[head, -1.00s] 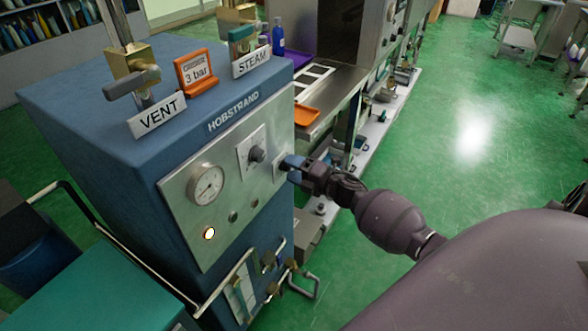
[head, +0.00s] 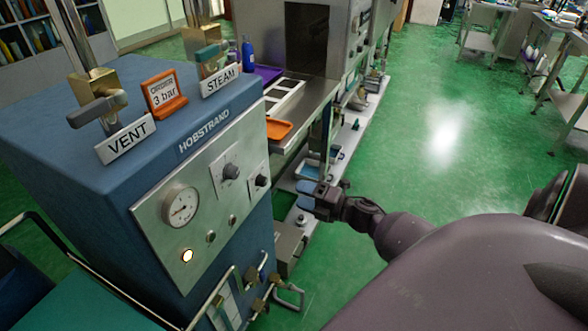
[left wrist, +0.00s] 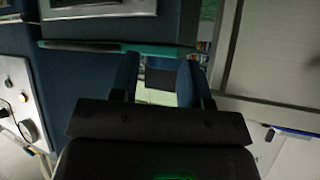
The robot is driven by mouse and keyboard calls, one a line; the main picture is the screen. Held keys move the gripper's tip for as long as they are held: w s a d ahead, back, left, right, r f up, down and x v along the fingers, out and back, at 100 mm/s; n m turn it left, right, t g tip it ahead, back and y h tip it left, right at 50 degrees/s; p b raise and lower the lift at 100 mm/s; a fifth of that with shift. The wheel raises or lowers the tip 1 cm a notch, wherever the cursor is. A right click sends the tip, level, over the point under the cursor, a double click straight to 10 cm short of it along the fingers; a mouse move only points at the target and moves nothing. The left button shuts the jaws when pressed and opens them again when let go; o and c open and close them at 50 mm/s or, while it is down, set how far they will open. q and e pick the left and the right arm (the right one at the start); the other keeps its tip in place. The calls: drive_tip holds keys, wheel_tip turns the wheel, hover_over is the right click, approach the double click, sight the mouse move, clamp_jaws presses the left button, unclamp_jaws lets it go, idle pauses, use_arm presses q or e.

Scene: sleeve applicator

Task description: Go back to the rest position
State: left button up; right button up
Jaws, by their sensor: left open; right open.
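My right gripper (head: 308,194) is in the head view, just right of the blue boiler cabinet (head: 60,150). It is open, holds nothing, and is clear of the control panel (head: 150,232). The panel carries a round gauge (head: 181,207), two dark knobs and a lit lamp (head: 187,255). My left gripper (left wrist: 158,85) shows only in the left wrist view. Its two blue fingers stand apart with nothing held between them.
A steel bench with an orange tray (head: 278,129) stands behind the cabinet. VENT (head: 127,138) and STEAM (head: 219,80) signs and valves stand on the cabinet top. A pipe handle (head: 290,297) juts out low at its front. Green floor (head: 440,150) is free to the right.

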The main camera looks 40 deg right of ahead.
drive_tip(key=shift+s, duration=0.1)
idle(0.6)
drive_tip(key=s+a+f+m+g+h, duration=0.2)
drive_tip(key=s+a+f+m+h, duration=0.1)
drive_tip(key=s+a+f+m, duration=0.2)
drive_tip(key=s+a+f+m+g+h, duration=0.3)
drive_tip(key=s+a+m, duration=0.7)
drive_tip(key=s+m, duration=0.4)
drive_tip(key=f+m, duration=0.1)
drive_tip(key=m, duration=0.2)
drive_tip(key=shift+s+f+m+g+h, duration=0.3)
drive_tip(key=shift+f+h, duration=0.05)
drive_tip(key=shift+h, duration=0.05)
